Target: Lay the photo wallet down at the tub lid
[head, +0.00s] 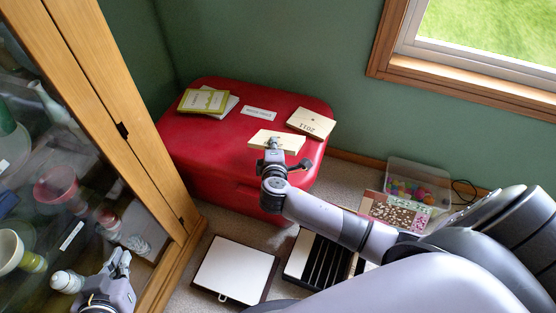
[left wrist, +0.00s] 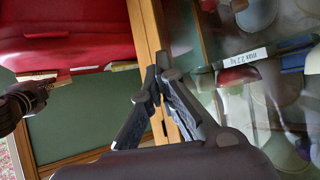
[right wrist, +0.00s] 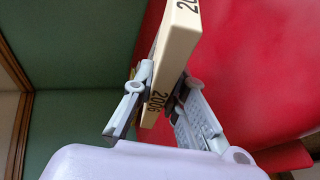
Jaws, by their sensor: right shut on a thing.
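My right gripper (head: 273,145) is shut on a cream, flat, book-like thing (head: 291,141), which I take for the photo wallet, over the front of the red trunk's top. I cannot clearly make out a tub lid; a clear tub (head: 432,174) of coloured balls stands at right.
On the red trunk (head: 225,160) lie green booklets (head: 203,101), a white label (head: 258,113) and another cream book (head: 311,123). A patterned sheet (head: 395,213) lies before the tub. A white-topped case (head: 235,270) and a slotted black tray (head: 318,262) are on the floor. The glass cabinet (head: 120,125) closes the left.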

